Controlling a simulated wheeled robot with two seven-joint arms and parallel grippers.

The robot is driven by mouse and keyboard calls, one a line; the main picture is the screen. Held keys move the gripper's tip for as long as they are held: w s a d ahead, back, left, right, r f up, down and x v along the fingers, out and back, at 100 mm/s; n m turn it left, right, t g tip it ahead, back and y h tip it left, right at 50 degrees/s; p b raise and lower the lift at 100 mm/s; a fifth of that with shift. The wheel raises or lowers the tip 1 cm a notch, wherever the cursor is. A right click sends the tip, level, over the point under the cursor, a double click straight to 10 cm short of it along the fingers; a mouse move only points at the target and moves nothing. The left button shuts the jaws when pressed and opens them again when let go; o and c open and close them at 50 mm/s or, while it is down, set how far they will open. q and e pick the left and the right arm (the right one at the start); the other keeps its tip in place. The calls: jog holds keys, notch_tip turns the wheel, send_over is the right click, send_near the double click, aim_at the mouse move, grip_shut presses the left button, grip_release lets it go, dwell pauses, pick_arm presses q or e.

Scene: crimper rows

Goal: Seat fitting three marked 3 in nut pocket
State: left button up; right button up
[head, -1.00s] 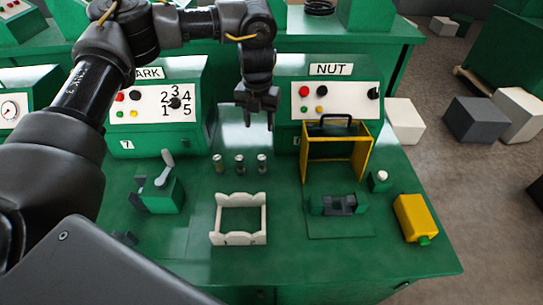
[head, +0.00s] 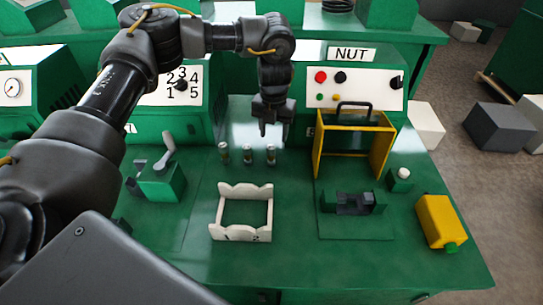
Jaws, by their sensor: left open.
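Three small metal fittings stand upright in a row on the green bench: a left one (head: 223,153), a middle one (head: 247,154) and a right one (head: 271,155). Their marks are too small to read. My left gripper (head: 274,132) points down, open and empty, just behind and above the right fitting in the picture. The machine labelled NUT (head: 350,55) stands at the back right. In front of it a dark grey fixture with a gap (head: 354,204) sits on a green plate; I cannot tell whether this is the nut pocket. My right gripper is out of view.
A yellow open frame with a black handle (head: 319,145) stands behind the fixture. A cream cradle (head: 241,234) lies in front of the fittings. A green lever block (head: 162,182) is left. A yellow box (head: 436,220) and white button (head: 403,173) are right.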

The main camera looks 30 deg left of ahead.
aim_at(271, 147)
pick_arm(q)
notch_tip(271, 147, down, 4)
jog(key=shift+a+r, duration=0.1)
jog(key=shift+r, duration=0.15)
jog(key=shift+s+f+p, duration=0.1)
jog(key=shift+f+p, duration=0.2)
jog(key=shift+p, duration=0.1)
jog(key=f, duration=0.2)
jog(key=f+p, duration=0.1)
jog(key=shift+a+f, duration=0.25)
jog(key=shift+f, duration=0.55)
jog(key=c, duration=0.9)
grip_shut()
jog(key=shift+r, duration=0.1)
